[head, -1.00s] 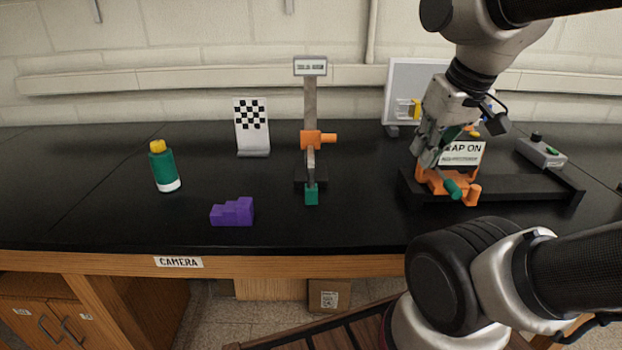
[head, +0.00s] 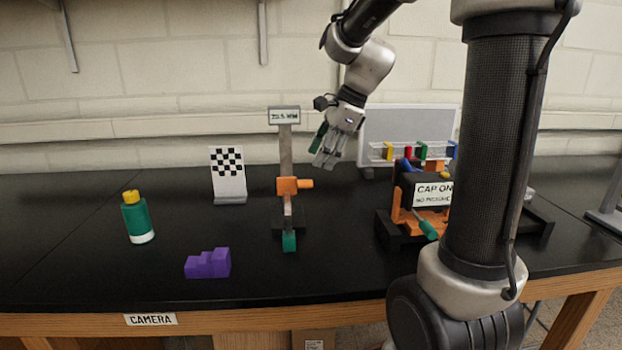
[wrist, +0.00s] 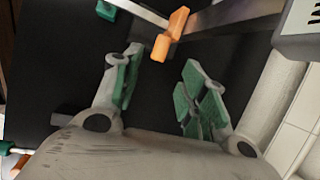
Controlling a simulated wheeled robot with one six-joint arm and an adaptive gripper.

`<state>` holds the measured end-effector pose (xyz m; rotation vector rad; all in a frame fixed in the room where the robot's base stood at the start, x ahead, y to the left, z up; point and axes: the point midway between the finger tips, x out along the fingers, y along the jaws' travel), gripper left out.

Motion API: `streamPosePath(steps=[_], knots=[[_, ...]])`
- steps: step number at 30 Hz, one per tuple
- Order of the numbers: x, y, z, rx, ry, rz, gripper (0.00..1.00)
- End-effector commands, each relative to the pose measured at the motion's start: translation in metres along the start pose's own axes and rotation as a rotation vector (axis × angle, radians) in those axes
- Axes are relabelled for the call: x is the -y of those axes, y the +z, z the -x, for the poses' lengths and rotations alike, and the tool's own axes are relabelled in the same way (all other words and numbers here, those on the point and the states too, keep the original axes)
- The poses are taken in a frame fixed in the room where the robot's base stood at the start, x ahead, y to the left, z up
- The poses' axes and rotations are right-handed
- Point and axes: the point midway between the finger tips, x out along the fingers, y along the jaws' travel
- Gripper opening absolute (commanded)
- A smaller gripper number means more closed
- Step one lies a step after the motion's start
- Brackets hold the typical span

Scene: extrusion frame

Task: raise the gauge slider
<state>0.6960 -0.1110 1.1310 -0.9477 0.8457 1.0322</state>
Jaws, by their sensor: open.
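The height gauge (head: 286,150) stands upright on the black bench, with a small display at its top. Its orange slider (head: 287,187) sits about midway on the column, with a knob sticking out to the right. A thin scriber hangs below it, above or against a green block (head: 289,241). My gripper (head: 325,155) is open and empty, above and to the right of the slider, apart from it. In the wrist view the orange slider (wrist: 170,34) shows beyond my green-padded fingers (wrist: 160,92), near the top.
A checkered board (head: 229,175), a green bottle (head: 137,218) and a purple stepped block (head: 208,263) stand left of the gauge. A black fixture with a "CAP ON" sign (head: 433,193) stands to the right, partly behind my arm. A rack with coloured items (head: 420,151) is behind it.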

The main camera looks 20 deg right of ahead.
Motion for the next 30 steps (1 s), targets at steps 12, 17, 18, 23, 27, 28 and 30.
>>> streamPosePath(steps=[12,17,18,23,27,28,30], knots=[[-0.002,-0.001,-0.046,-0.002,0.005,-0.096,0.42],[-0.002,-0.001,-0.068,-0.003,0.004,-0.093,0.42],[-0.002,-0.001,-0.072,-0.003,0.004,-0.094,0.42],[-0.002,-0.001,-0.078,-0.002,0.002,-0.094,0.42],[-0.001,-0.001,-0.079,-0.002,0.001,-0.093,0.42],[-0.001,-0.001,-0.079,-0.002,0.001,-0.093,0.42],[-0.001,-0.001,-0.078,-0.002,0.001,-0.093,0.35]])
